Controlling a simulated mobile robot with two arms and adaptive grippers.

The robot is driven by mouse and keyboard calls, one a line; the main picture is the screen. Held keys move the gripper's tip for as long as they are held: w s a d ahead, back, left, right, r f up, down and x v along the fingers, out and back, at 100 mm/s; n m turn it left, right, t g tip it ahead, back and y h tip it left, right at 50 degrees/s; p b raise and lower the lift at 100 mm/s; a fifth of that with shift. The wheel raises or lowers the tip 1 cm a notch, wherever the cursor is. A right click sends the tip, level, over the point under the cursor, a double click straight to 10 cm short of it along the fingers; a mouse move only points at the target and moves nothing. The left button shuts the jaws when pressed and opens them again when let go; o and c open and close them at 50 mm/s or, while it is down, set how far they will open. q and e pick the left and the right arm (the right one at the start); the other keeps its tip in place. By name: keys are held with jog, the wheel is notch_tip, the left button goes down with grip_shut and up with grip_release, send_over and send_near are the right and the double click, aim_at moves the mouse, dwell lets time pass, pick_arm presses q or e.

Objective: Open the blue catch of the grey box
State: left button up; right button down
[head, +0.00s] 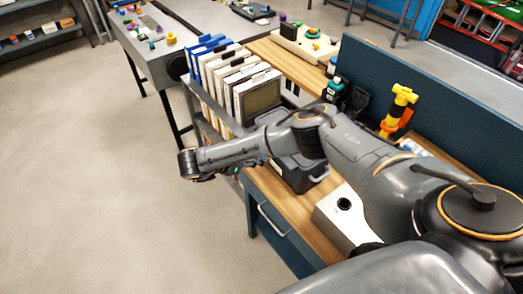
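A dark grey box (298,176) stands on the wooden workbench, partly hidden behind my arm. A handle-like part shows on its right side. I cannot make out a blue catch on it. My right arm comes in from the right and reaches across above the box to the left. Its wrist end is out past the bench's left edge, over the floor. My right gripper (206,178) shows only as a small dark part under the forearm, and its fingers cannot be made out. It is apart from the box, to its left. My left gripper is not in view.
Blue and white binders (222,75) stand beyond the grey box. A yellow and orange tool (398,110) and dark bottles (334,88) are behind. The floor at left is clear.

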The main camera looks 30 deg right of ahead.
jog(key=shift+a+f+h+b, duration=0.2)
jog(key=shift+f+h+b, duration=0.6)
jog(key=shift+h, duration=0.4)
jog(key=shift+a+f+h+b, duration=0.2)
jog(key=shift+f+h+b, duration=0.6)
jog(key=shift+h, duration=0.4)
jog(key=shift+a+f+h+b, duration=0.2)
jog(key=shift+f+h+b, duration=0.6)
jog(key=shift+h, duration=0.4)
jog(key=c, duration=1.1)
grip_release()
jog(key=shift+r, duration=0.1)
